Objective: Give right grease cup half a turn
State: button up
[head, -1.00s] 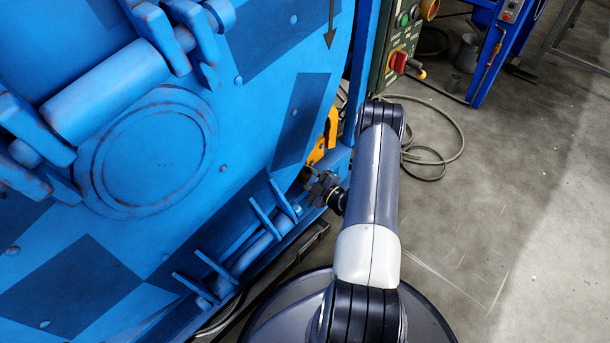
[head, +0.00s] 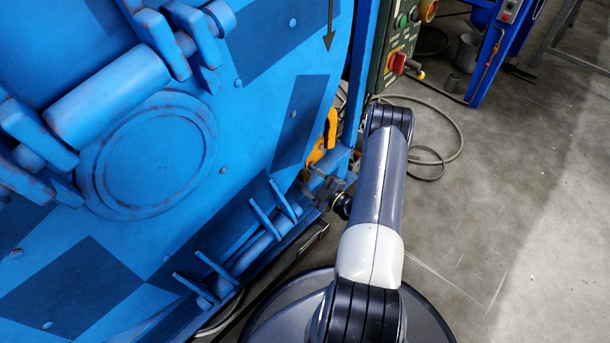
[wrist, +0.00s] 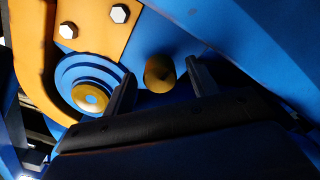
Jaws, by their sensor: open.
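In the wrist view, a small brass cup (wrist: 159,74), which looks like the grease cup, sits on a blue plate between the two fingertips of my gripper (wrist: 160,85). The fingers are open, one on each side of the cup, with gaps showing on both sides. The cup appears a little ahead of the fingers; how deep it sits between them is hard to tell. In the head view, my gripper (head: 322,188) is small and dark, at the lower right edge of the blue door. The cup is not distinguishable there.
In the wrist view, an orange bracket (wrist: 95,28) with bolts and a round blue hub (wrist: 90,92) with a brass centre are left of the cup. In the head view, the blue door (head: 240,130) fills the left, and a control box (head: 402,50) stands above my arm.

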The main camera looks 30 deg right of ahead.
jog(key=p+v, duration=0.1)
jog(key=v, duration=0.7)
jog(key=shift+s+p, duration=0.2)
jog(key=shift+p, duration=0.2)
jog(key=shift+d+r, duration=0.1)
jog(key=b+x, duration=0.3)
jog(key=x, duration=0.7)
jog(key=shift+w, duration=0.4)
jog(key=shift+s, duration=0.1)
